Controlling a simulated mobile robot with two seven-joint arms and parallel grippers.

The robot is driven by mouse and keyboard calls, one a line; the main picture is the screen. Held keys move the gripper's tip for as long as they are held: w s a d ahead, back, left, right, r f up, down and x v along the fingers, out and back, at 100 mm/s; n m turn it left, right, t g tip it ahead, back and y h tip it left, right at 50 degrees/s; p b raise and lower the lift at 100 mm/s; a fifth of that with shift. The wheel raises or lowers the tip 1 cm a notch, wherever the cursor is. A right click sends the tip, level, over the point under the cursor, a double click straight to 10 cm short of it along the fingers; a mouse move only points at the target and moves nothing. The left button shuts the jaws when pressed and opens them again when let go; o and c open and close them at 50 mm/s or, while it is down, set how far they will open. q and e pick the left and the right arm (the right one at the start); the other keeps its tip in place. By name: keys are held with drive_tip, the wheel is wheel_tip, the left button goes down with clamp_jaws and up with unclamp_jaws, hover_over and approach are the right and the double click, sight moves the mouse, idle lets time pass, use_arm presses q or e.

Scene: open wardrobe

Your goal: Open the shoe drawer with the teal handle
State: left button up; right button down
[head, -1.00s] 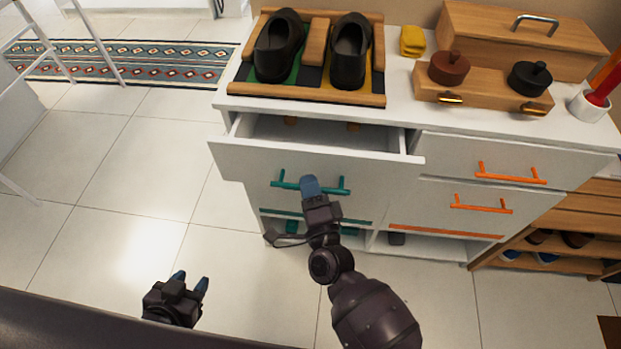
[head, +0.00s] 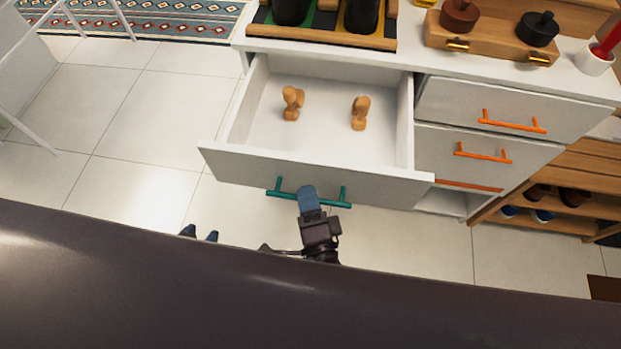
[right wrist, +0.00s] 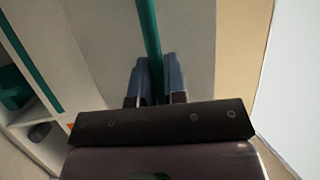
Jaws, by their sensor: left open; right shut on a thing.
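The white shoe drawer (head: 385,184) stands pulled well out of the cabinet in the head view. Its teal handle (head: 284,194) runs across the drawer front. My right gripper (head: 307,194) is shut on the middle of the handle. In the right wrist view the teal bar (right wrist: 149,35) passes between the two blue fingers (right wrist: 156,80). My left gripper (head: 199,234) is open and empty, low at the left, mostly hidden by my own body.
Dark shoes and a wooden box with lidded pots (head: 490,40) stand on the cabinet top. A wooden shoe rack (head: 560,190) stands at right.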

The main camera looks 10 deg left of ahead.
use_arm(q)
drive_tip(key=shift+s+a+r, duration=0.1)
drive_tip(key=shift+s+a, duration=0.05)
drive_tip(key=shift+s, duration=0.05)
use_arm(e)
drive_tip(key=shift+s, duration=1.6)
drive_tip(key=c, duration=1.2)
unclamp_jaws()
use_arm(q)
drive_tip(key=shift+d, duration=0.2)
use_arm(e)
drive_tip(key=shift+o, duration=0.2)
use_arm(q)
drive_tip(key=shift+s, duration=0.1)
